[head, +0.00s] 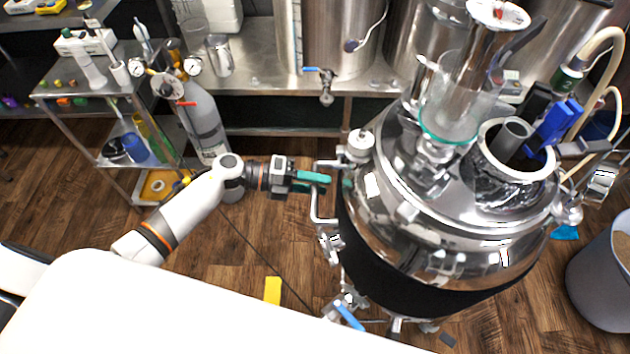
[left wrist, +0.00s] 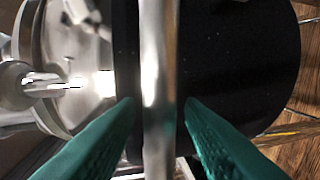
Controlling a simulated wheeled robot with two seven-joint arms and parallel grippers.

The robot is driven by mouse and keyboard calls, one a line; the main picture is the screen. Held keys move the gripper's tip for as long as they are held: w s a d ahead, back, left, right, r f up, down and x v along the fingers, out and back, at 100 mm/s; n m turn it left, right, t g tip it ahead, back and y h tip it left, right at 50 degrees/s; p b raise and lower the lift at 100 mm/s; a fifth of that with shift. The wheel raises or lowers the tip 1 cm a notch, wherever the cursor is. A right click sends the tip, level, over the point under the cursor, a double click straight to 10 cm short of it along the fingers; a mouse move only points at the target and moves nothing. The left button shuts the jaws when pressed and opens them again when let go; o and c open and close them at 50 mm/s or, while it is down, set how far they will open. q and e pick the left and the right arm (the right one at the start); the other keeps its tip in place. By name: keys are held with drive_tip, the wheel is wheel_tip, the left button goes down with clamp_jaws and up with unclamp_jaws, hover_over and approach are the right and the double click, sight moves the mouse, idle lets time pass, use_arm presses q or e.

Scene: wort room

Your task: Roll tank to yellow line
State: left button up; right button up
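The tank (head: 440,215) is a large polished steel vessel with a dark band round its lower body, standing on the floor at right of centre. A bent steel handle (head: 326,220) sticks out from its left side. My left gripper (head: 322,182) is at this handle, its green fingers level with the upright bar. In the left wrist view the bar (left wrist: 158,70) runs between the two fingertips (left wrist: 160,105), with a narrow gap visible on each side. A short yellow strip (head: 272,290), perhaps part of the yellow line, lies on the floor left of the tank. My right gripper is not in view.
A steel trolley (head: 75,88) with bottles and a grey gas cylinder (head: 203,120) stand at left. A steel bench (head: 262,70) runs along the back. A grey bin (head: 597,285) stands right of the tank. Wooden floor (head: 235,250) is open left of the tank, crossed by a thin dark cable.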

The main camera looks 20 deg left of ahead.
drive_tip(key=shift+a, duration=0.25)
use_arm(q)
clamp_jaws()
drive_tip(key=shift+a, duration=0.15)
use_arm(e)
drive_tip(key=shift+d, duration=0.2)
